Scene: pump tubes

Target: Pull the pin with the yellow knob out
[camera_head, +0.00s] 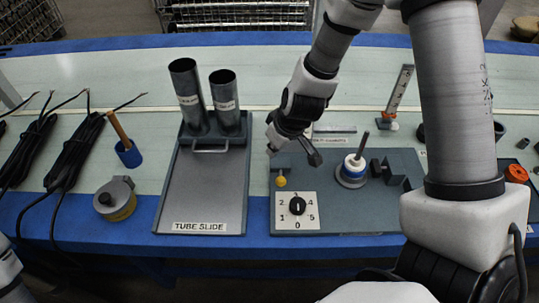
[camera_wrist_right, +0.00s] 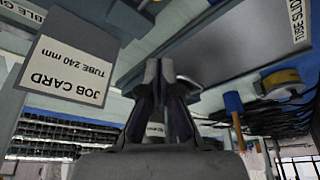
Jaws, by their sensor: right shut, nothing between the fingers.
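The yellow knob (camera_head: 281,181) sits near the left edge of the blue-grey panel (camera_head: 345,220), just above the numbered dial. Its pin is too small to make out. My right gripper (camera_head: 315,158) is above the panel, up and to the right of the knob and apart from it. Its fingers are together and empty, which the right wrist view also shows (camera_wrist_right: 167,75). The knob cannot be made out in the right wrist view. My left gripper is out of view.
The white dial plate (camera_head: 311,222) and a blue-and-white ringed post (camera_head: 352,170) share the panel. The tube slide tray (camera_head: 205,205) with two dark tubes (camera_head: 186,95) stands left. A job card (camera_wrist_right: 66,70) shows in the right wrist view.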

